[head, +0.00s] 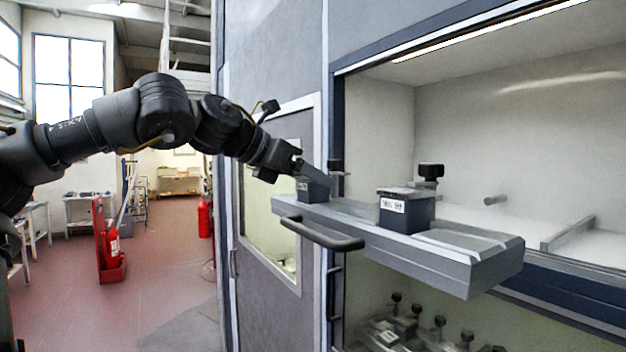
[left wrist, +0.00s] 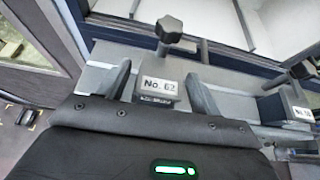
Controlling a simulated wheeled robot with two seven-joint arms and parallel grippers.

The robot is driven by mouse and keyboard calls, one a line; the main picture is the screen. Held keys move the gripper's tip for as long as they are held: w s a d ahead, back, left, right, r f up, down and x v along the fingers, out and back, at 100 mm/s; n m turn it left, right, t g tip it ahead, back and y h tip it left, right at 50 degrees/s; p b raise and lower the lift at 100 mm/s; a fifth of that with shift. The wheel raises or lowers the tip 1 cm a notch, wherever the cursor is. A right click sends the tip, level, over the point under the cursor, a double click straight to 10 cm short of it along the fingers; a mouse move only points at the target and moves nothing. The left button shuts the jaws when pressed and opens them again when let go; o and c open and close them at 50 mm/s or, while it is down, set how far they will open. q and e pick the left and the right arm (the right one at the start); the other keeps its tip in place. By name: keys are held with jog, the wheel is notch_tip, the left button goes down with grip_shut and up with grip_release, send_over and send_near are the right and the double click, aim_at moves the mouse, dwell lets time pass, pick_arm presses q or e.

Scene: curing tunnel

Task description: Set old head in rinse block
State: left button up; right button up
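Two dark blocks with white labels sit on a grey pull-out shelf (head: 440,262). The left block (head: 314,188) has a black knob on a post (head: 337,168) behind it. In the left wrist view its label (left wrist: 158,87) reads No. 62. My left gripper (head: 303,172) is at this block, with its open fingers (left wrist: 163,88) on either side and gaps showing. The right block (head: 405,212) stands apart, with its own black knob (head: 431,171); it shows partly in the left wrist view (left wrist: 287,108). I cannot tell which part is the old head or the rinse block. My right gripper is not visible.
A dark handle (head: 322,236) juts from the shelf's front. Behind is an open, lit chamber (head: 520,130) with a pale floor. Several black-knobbed pieces (head: 440,322) stand behind the lower window. Red extinguishers (head: 204,217) stand left, with open red floor (head: 165,270).

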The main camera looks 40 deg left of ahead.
pick_arm(q)
jog(key=c, duration=0.9)
notch_tip(320, 180, up, 5)
jog(key=shift+r, duration=0.2)
jog(key=shift+c, duration=0.2)
jog(key=shift+d+r, duration=0.15)
jog(key=shift+r, duration=0.25)
jog(key=shift+a, duration=0.2)
jog(key=shift+a+r, duration=0.1)
jog(key=shift+r, duration=0.4)
jog(key=shift+d+r, duration=0.25)
jog(key=shift+r, duration=0.7)
jog(key=shift+a, duration=0.15)
